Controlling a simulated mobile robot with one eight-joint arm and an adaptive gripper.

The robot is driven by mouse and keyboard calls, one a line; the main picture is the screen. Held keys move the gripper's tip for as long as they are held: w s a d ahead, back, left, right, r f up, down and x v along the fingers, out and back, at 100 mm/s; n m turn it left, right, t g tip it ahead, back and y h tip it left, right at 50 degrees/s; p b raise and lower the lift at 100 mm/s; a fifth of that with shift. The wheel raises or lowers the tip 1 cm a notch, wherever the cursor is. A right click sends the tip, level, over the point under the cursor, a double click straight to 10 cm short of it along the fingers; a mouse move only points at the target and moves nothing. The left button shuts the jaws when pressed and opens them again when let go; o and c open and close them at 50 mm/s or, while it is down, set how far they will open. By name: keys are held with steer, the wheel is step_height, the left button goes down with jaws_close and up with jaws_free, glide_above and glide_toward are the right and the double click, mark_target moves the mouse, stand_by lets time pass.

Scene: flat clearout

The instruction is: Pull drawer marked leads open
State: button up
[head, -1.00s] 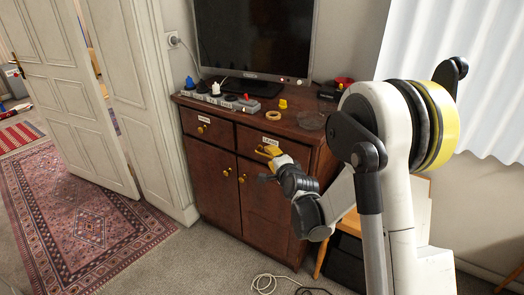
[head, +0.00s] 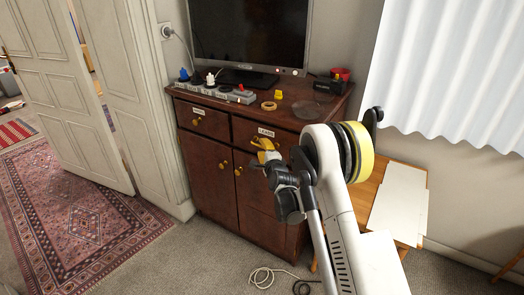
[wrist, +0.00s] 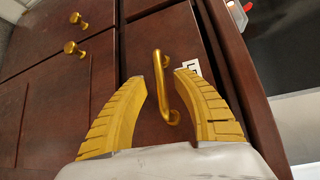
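The drawer marked LEADS (head: 285,137) is the upper right drawer of the dark brown cabinet, with its white label (head: 266,131) above the handle. It looks shut, its front in line with the cabinet. In the wrist view, its brass bar handle (wrist: 167,92) lies between my yellow fingertips, and part of the label (wrist: 193,67) shows behind the right finger. My gripper (wrist: 159,77) is open, one finger each side of the handle; I cannot tell if either touches it. In the head view, my gripper (head: 261,145) is at the drawer front, partly hiding it and the handle.
Another labelled drawer (head: 205,120) is at left, above cabinet doors with brass knobs (head: 225,166). The cabinet top holds a screen (head: 250,35), a power strip (head: 215,91) and a tape roll (head: 268,106). A wooden table (head: 380,185) stands right. Cables (head: 275,275) lie on the floor.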

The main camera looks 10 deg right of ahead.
steer(key=shift+w, duration=0.55)
jaws_close()
steer(key=shift+s, duration=0.1)
